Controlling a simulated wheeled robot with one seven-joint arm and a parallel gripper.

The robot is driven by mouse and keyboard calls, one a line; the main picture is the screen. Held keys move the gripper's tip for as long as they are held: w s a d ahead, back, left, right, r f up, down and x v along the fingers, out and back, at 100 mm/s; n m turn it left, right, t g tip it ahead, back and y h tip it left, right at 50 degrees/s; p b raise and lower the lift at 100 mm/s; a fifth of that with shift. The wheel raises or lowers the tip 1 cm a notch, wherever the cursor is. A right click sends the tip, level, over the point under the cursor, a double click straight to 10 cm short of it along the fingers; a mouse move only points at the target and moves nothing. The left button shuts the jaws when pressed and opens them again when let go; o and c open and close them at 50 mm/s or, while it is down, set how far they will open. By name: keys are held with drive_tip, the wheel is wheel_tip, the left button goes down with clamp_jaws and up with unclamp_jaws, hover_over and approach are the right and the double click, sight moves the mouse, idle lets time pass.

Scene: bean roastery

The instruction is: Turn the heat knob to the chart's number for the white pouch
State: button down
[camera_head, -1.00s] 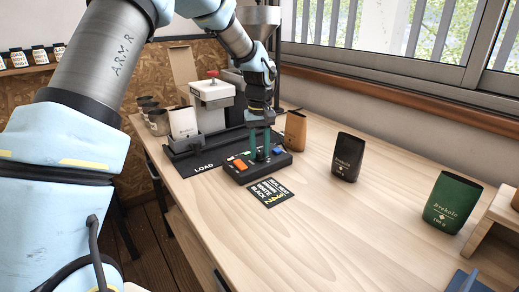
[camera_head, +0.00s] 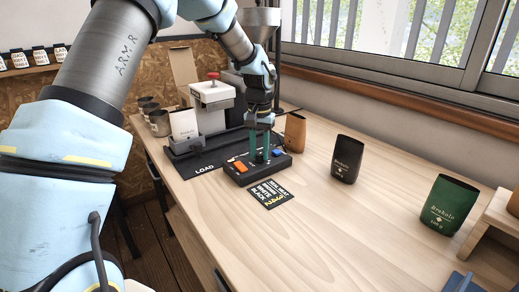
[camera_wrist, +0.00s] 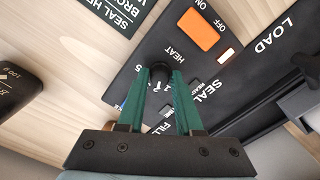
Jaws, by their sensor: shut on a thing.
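The black heat knob (camera_wrist: 160,71) sits on the black control box (camera_head: 238,179), beside the printed word HEAT. My gripper (camera_head: 260,160) points down over the box, and its green fingers are shut on the knob in the wrist view (camera_wrist: 160,76). Small dial digits show near the knob, partly hidden by the fingers; I cannot tell where the knob points. The white pouch (camera_head: 184,123) stands upright at the sealing machine.
An orange switch (camera_wrist: 199,29) marked ON and OFF and a blue button (camera_head: 278,152) are on the box. A brown pouch (camera_head: 295,131), a black pouch (camera_head: 346,158) and a green pouch (camera_head: 449,204) stand to the right. The front tabletop is clear.

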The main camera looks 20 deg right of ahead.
sight(259, 154)
drive_tip(key=m+p, duration=0.1)
drive_tip(key=m, duration=0.4)
drive_tip(key=shift+r+m, duration=0.1)
drive_tip(key=shift+m, duration=0.2)
drive_tip(key=m+p, duration=0.2)
drive_tip(key=m, duration=0.3)
drive_tip(key=shift+m, duration=0.4)
drive_tip(key=c, duration=0.6)
unclamp_jaws()
wheel_tip(259, 154, up, 11)
drive_tip(key=b, duration=0.2)
drive_tip(key=shift+b, duration=0.3)
drive_tip(key=shift+f, duration=0.2)
